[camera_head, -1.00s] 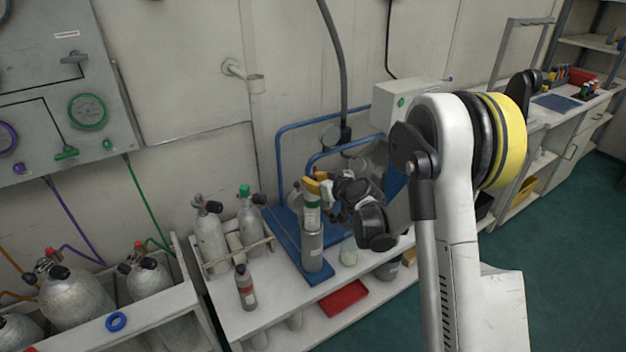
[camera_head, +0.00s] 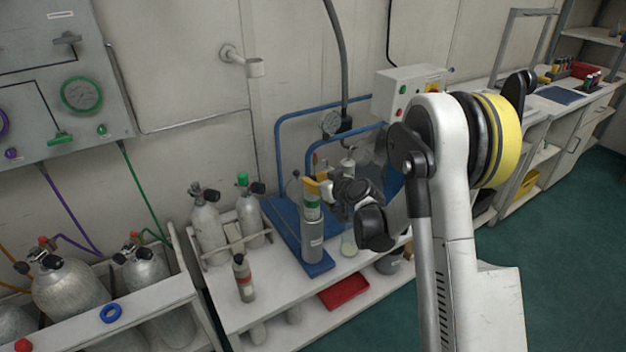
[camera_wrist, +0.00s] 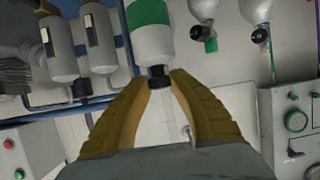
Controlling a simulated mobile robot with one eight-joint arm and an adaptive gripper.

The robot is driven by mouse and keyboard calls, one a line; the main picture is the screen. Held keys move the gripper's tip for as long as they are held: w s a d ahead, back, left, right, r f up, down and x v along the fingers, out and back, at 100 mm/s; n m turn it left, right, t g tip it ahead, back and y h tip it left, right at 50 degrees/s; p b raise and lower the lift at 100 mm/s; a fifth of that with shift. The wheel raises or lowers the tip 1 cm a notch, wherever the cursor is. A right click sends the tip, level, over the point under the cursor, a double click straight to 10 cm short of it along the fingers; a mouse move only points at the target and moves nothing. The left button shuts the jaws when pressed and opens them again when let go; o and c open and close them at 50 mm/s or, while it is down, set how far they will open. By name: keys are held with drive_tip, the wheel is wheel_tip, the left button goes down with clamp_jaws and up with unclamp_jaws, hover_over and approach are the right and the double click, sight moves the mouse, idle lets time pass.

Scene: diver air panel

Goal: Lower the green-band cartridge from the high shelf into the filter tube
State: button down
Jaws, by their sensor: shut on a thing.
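The green-band cartridge (camera_head: 312,201) is pale with a green band and stands upright at the grey filter tube (camera_head: 312,240) on the blue stand. Its lower end appears to be inside the tube mouth; how deep I cannot tell. My gripper (camera_head: 318,185) has yellow fingers and is at the cartridge's top, above the tube. In the wrist view my gripper (camera_wrist: 160,82) is shut on the black knob at the end of the cartridge (camera_wrist: 150,28). The cartridge's far end runs out of that view, and the tube mouth is not clear there.
Grey cylinders (camera_head: 208,228) stand in a rack left of the tube. A small red-banded bottle (camera_head: 243,278) is in front of them. Blue rails (camera_head: 280,150) and a control box (camera_head: 405,95) are behind.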

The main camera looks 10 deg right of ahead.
drive_tip(key=shift+f, duration=0.45)
drive_tip(key=shift+f+b, duration=0.1)
drive_tip(key=shift+b, duration=0.25)
drive_tip(key=b, duration=0.4)
hover_over(316, 212)
drive_tip(key=w, duration=0.2)
drive_tip(key=shift+f, duration=2.3)
drive_tip(key=shift+a+f, duration=0.15)
drive_tip(key=shift+f, duration=0.9)
drive_tip(key=shift+a+f, duration=0.1)
drive_tip(key=shift+f, duration=1.1)
drive_tip(key=shift+f, duration=1.2)
drive_tip(key=c, duration=1.2)
unclamp_jaws()
